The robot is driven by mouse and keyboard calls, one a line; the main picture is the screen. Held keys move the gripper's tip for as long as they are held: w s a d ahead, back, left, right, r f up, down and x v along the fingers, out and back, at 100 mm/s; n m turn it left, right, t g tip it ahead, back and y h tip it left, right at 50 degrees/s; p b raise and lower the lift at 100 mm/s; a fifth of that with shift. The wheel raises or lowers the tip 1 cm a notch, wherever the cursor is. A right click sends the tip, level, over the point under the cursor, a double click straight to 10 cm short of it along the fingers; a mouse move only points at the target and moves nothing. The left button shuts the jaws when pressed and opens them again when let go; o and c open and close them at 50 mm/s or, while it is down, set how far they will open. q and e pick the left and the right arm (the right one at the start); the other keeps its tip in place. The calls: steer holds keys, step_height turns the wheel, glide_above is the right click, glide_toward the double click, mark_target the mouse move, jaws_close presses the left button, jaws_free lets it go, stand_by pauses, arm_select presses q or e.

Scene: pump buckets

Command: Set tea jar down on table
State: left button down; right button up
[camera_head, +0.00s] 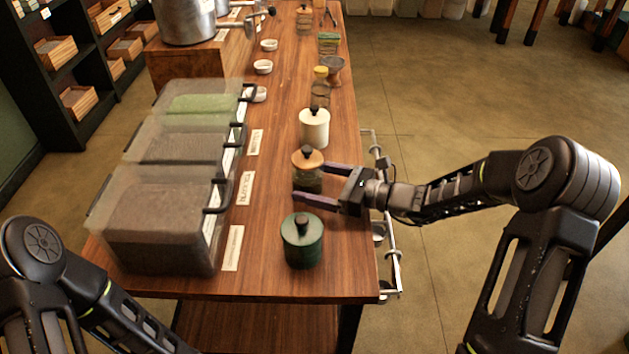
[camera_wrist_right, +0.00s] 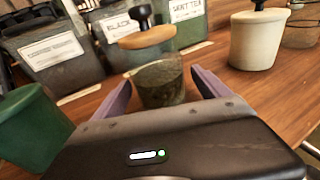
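The tea jar (camera_head: 308,181) is clear glass with dark contents, a wooden lid and a black knob. It stands upright on the wooden table (camera_head: 275,275), between a green jar and a white jar. My right gripper (camera_head: 311,182) reaches in from the right with its purple fingers spread on either side of the jar. In the right wrist view the jar (camera_wrist_right: 160,85) sits between the fingertips (camera_wrist_right: 160,78), with small gaps seeming to show at the sides; its base is hidden by the gripper. My left arm shows at lower left, its gripper out of view.
The green lidded jar (camera_head: 303,250) stands close in front, and the white jar (camera_head: 314,130) close behind. Lidded bins (camera_head: 160,225) line the table's left side, with label cards (camera_head: 232,247) beside them. A metal rail (camera_head: 391,240) runs along the right edge.

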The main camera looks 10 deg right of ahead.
steer(key=shift+r, duration=0.25)
steer(key=shift+s+d+f, duration=0.1)
steer(key=shift+s+d, duration=0.1)
steer(key=shift+d, duration=0.15)
steer(key=v, duration=1.1)
steer(key=shift+s+d, duration=0.1)
